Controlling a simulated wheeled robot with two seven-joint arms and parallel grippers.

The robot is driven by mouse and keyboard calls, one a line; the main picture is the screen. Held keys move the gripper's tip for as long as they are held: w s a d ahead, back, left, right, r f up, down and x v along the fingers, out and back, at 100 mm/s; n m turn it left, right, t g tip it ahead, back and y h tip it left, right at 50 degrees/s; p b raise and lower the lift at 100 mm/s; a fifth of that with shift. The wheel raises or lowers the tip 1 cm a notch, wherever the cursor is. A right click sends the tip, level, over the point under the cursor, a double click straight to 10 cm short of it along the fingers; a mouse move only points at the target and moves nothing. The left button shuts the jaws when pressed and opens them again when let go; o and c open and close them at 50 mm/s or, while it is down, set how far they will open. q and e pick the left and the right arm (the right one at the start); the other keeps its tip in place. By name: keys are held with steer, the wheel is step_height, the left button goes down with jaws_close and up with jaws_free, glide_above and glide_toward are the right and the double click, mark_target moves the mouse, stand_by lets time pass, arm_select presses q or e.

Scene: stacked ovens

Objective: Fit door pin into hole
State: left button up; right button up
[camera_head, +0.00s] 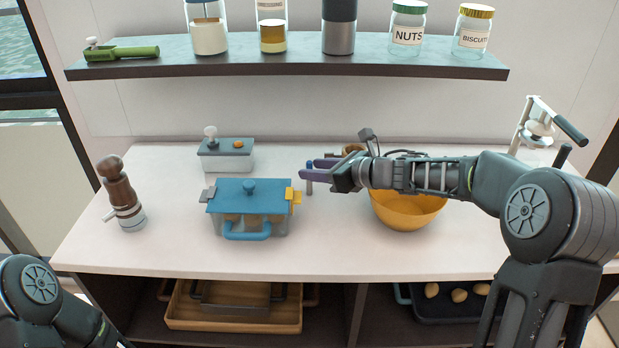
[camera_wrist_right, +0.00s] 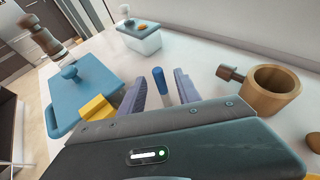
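A small pin with a blue top and grey shaft (camera_head: 309,187) is upright at the fingertips of my right gripper (camera_head: 318,169). In the right wrist view the pin (camera_wrist_right: 159,82) is between the two purple fingers of the right gripper (camera_wrist_right: 161,85), with a gap on each side, so the gripper looks open. The pin's lower end is hidden there. A blue-lidded clear box (camera_head: 252,198) is left of the gripper, with a yellow latch (camera_head: 293,196) on its right side and a grey one on its left. I see no clear hole. My left gripper is out of view.
A yellow bowl (camera_head: 408,209) is below my right forearm. A wooden cup (camera_wrist_right: 272,92) stands right of the gripper in the wrist view. A grey-lidded box (camera_head: 226,153) and a pepper mill (camera_head: 121,194) stand left. A shelf (camera_head: 285,62) with jars hangs above. The front counter is clear.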

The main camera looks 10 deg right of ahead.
steer(key=shift+c, duration=0.3)
jaws_close()
stand_by(0.3)
stand_by(0.3)
